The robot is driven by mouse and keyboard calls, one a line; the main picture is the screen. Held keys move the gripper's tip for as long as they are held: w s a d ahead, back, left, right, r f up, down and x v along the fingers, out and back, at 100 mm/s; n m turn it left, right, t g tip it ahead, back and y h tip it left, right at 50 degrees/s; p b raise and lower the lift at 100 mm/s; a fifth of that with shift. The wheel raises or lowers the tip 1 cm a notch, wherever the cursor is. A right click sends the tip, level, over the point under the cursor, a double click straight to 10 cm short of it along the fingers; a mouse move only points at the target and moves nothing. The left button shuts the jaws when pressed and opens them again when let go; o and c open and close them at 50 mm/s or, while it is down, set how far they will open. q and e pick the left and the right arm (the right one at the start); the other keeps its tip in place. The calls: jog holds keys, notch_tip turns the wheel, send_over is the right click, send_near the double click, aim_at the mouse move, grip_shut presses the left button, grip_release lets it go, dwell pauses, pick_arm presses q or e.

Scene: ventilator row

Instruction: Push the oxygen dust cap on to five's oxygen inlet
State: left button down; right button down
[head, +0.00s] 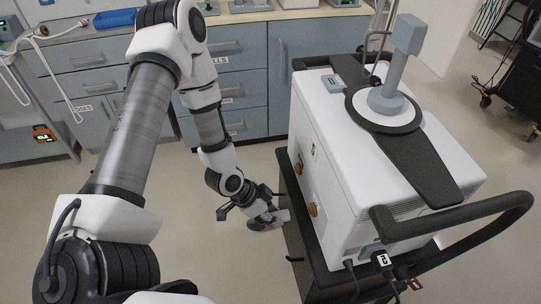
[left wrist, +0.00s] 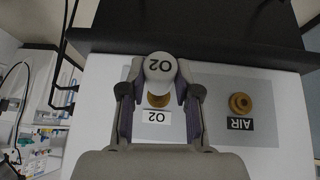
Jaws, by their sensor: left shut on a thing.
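My left gripper (head: 270,218) is shut on the oxygen dust cap, a pale round cap (left wrist: 160,67) marked O2. The left wrist view shows it between the two fingertips (left wrist: 160,84). A brass oxygen inlet (left wrist: 157,100), with an O2 label beside it, shows partly behind the cap. In the head view the gripper is beside the white ventilator (head: 345,135), with a gap between its tip and the nearer brass fitting (head: 312,210). My right gripper is not in view.
A second brass inlet (left wrist: 240,103) labelled AIR is to the right in the left wrist view. The ventilator stands on a dark cart with a black handle (head: 480,225). Grey-blue drawers (head: 225,85) stand behind. Clear floor is left of the cart.

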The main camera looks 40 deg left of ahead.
aim_at(285, 212)
pick_arm(q)
jog(key=shift+w+d+f+b, duration=0.1)
jog(key=shift+w+d+b, duration=1.15)
jog(key=shift+w, duration=0.25)
jog(key=shift+w+d, duration=0.1)
jog(key=shift+d, duration=0.1)
jog(key=shift+r+p, duration=0.2)
jog(key=shift+p, duration=0.1)
jog(key=shift+w+d+b, duration=0.45)
jog(key=shift+w+d, duration=0.3)
jog(key=shift+w, duration=0.15)
dwell(0.9)
jog(key=c, duration=0.7)
grip_release()
jog(key=shift+c, duration=0.2)
